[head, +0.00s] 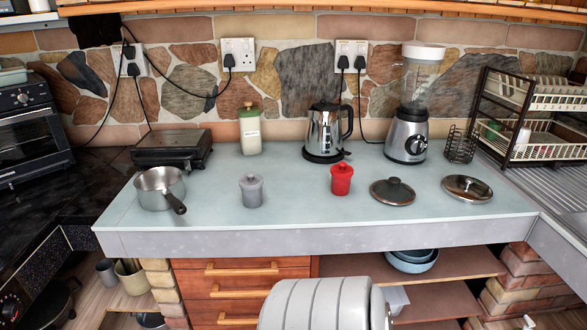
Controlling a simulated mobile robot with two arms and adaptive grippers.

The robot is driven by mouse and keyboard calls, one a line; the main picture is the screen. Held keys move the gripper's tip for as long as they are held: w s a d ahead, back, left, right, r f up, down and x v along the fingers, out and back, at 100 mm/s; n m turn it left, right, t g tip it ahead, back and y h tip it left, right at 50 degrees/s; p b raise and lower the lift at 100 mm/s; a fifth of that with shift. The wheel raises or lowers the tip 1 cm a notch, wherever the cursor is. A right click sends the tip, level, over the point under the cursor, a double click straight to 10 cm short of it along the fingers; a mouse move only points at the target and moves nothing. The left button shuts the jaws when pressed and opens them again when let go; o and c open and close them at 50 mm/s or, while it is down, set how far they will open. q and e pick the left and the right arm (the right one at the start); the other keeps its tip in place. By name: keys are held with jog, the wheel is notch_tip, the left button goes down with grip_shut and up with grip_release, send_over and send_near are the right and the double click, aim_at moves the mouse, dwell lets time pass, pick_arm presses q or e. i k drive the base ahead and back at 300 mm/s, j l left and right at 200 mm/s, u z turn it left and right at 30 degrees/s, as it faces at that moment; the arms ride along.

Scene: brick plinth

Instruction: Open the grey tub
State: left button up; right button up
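The grey tub (251,192) stands upright on the pale counter (300,220), left of the middle. A grey lid with a small knob sits on top of it, so its inside is hidden. Neither of my grippers shows in the head view. Nothing touches the tub.
A red lidded tub (341,181) stands to the right, with two loose pot lids (392,192) (467,189) beyond it. A saucepan (160,188) stands at the left. A kettle (326,132), blender (407,135) and green-lidded canister (250,132) line the back. Counter around the grey tub is clear.

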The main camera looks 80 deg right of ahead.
aim_at(251, 199)
jog(key=z, duration=2.2)
jog(key=i+j+z, duration=0.15)
jog(key=j, duration=0.15)
jog(key=i+j+z, duration=0.15)
jog(key=j, duration=0.15)
jog(key=j+z, duration=0.15)
jog(key=j, duration=0.15)
